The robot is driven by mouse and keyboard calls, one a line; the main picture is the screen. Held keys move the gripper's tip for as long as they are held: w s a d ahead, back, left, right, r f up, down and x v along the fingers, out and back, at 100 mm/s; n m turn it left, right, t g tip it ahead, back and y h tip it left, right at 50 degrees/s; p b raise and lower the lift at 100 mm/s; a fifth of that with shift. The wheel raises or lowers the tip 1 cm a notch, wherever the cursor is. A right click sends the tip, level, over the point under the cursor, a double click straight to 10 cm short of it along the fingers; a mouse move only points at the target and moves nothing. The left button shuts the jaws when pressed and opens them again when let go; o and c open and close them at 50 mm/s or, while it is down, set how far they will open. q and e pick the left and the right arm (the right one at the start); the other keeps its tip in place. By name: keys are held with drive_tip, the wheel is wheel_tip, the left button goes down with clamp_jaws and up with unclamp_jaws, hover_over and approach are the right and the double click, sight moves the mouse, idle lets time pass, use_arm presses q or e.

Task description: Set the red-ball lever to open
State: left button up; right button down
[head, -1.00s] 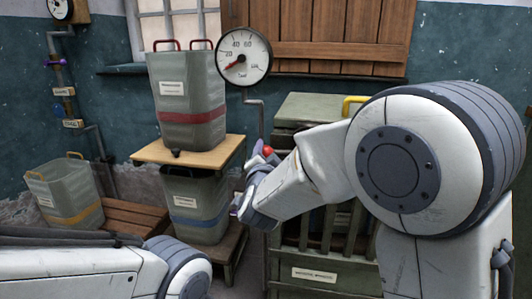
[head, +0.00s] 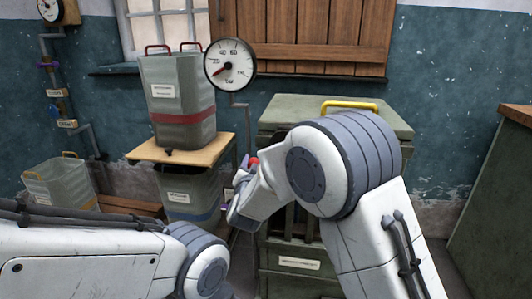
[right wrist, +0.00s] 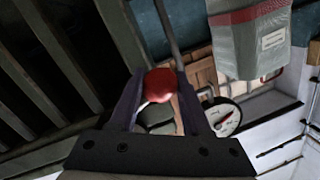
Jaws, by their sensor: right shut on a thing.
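The red-ball lever's red ball (head: 253,161) shows in the head view at the front left of the green cabinet, partly hidden by my right arm. In the right wrist view the ball (right wrist: 160,84) sits between the two fingers of my right gripper (right wrist: 158,92), which is shut on it. In the head view my right gripper (head: 241,174) is mostly covered by its own wrist. The lever's shaft is mostly hidden, and I cannot read its position. My left arm comes in at lower left, but its gripper is out of view.
A round gauge (head: 230,63) stands on a pipe behind the lever. A grey bin with a red band (head: 183,130) stands on a wooden board at left, above a blue-banded bin (head: 190,195). The green cabinet (head: 400,127) has a yellow handle. Another counter (head: 500,200) stands at right.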

drive_tip(key=shift+n+p, duration=0.35)
drive_tip(key=shift+n, duration=0.25)
drive_tip(key=s+d+f+n+g+h+p, duration=0.1)
drive_tip(key=d+f+n+h+p, duration=0.1)
drive_tip(key=d+f+n+p, duration=0.4)
drive_tip(key=shift+s+d+n+p, duration=0.4)
drive_tip(key=shift+d+n+p, duration=1.15)
drive_tip(key=shift+n, duration=0.85)
drive_tip(key=shift+h, duration=0.3)
drive_tip(key=shift+c, duration=1.8)
unclamp_jaws()
drive_tip(key=shift+f+g, duration=0.1)
drive_tip(key=shift+g, duration=0.2)
drive_tip(key=shift+s, duration=0.1)
